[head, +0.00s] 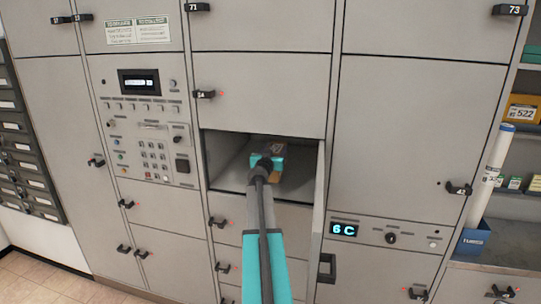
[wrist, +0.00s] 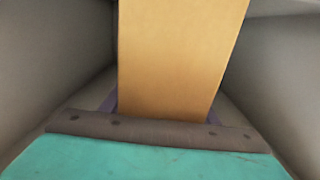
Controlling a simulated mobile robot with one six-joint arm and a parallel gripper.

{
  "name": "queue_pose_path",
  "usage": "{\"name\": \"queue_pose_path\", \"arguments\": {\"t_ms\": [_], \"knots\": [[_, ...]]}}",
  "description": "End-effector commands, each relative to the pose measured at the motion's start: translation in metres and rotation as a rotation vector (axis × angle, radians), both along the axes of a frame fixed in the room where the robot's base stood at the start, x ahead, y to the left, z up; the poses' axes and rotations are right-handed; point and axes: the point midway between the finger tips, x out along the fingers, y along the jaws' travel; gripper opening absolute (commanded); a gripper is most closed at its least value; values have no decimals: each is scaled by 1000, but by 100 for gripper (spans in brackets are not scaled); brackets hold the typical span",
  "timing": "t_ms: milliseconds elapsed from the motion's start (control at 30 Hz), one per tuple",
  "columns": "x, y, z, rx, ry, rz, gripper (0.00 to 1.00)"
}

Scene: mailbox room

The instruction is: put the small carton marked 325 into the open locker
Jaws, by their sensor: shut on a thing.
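The open locker (head: 226,158) is a grey compartment in the middle of the locker wall in the head view. Its door (head: 320,210) is swung outward on the right side. My gripper (head: 268,160), with teal parts, is inside the compartment opening. It is shut on a small tan-orange carton, which fills the middle of the wrist view (wrist: 180,55). In the head view only a small part of the carton shows around the gripper. Its marking cannot be read. Grey compartment walls surround the carton in the wrist view. Whether it touches the locker floor cannot be told.
Closed locker doors with black handles surround the opening. A control panel (head: 145,125) is to the left. A shelf on the right holds a yellow box (head: 522,109) marked 522, and a white tube (head: 492,175) stands in a blue bin (head: 473,238).

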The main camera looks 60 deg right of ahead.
Motion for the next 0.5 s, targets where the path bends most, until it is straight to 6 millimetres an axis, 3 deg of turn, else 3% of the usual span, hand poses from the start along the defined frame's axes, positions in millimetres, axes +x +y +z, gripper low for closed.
{"name": "queue_pose_path", "arguments": {"t_ms": [200, 500], "knots": [[16, -6, 0, -1, 1, -2, 5], [16, -6, -1, -1, 1, -2, 5]]}}
